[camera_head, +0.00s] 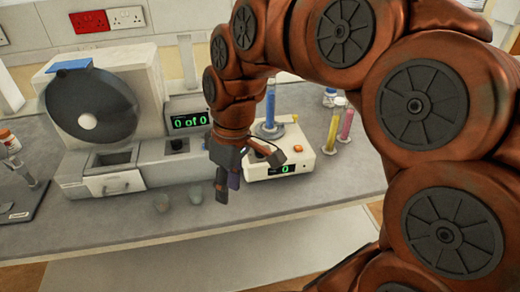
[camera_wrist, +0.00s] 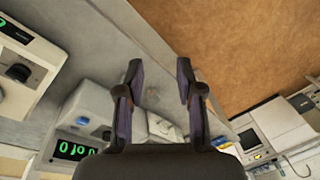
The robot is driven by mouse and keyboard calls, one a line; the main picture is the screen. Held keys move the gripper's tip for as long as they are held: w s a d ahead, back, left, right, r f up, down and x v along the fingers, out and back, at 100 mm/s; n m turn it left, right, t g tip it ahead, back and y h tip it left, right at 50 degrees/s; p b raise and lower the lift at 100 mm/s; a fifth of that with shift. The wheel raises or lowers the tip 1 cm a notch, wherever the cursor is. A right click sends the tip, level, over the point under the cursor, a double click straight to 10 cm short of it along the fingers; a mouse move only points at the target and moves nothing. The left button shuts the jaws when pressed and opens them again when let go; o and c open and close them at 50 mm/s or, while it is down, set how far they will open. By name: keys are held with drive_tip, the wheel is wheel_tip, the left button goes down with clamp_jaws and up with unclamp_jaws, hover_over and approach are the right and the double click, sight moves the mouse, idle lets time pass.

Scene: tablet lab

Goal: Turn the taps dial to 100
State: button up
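The tap machine (camera_head: 256,172) is a pale box on the bench, right of my gripper, with a tall cylinder of blue powder (camera_head: 270,105) on it. Its green display (camera_head: 285,169) reads 0, and an orange button (camera_head: 298,149) sits on top. In the head view my wrist hides part of its top, and I cannot make out its dial there. In the wrist view the machine is at the left edge, with a black dial (camera_wrist: 19,72) by the display. My gripper (camera_head: 228,190) points down in front of the bench devices. It is open and empty (camera_wrist: 160,68), apart from the dial.
A grey machine (camera_head: 150,160) with a round dark disc stands left, its display (camera_head: 190,121) reading "0 of 0" above another black knob (camera_head: 177,145). Yellow (camera_head: 333,130) and pink cylinders stand right of the tap machine.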

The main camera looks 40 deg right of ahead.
drive_tip(key=w+d+f+n+t+y+b, duration=0.1)
drive_tip(key=w+d+f+n+t+b, duration=0.15)
drive_tip(key=w+d, duration=0.65)
drive_tip(key=w+d+f+n+t+y+b, duration=0.1)
drive_tip(key=w+d+n+b, duration=0.3)
drive_tip(key=d, duration=1)
drive_tip(key=shift+m, duration=0.95)
drive_tip(key=shift+w+p+x, duration=0.2)
drive_tip(key=shift+p+x, duration=0.35)
drive_tip(key=shift+x, duration=0.75)
drive_tip(key=shift+w+p+x, duration=0.15)
drive_tip(key=shift+p+x, duration=0.35)
drive_tip(key=shift+x, duration=0.8)
drive_tip(key=shift+w+p+x, duration=0.2)
drive_tip(key=shift+p+x, duration=0.35)
drive_tip(key=shift+x, duration=0.7)
drive_tip(key=shift+r, duration=0.15)
clamp_jaws()
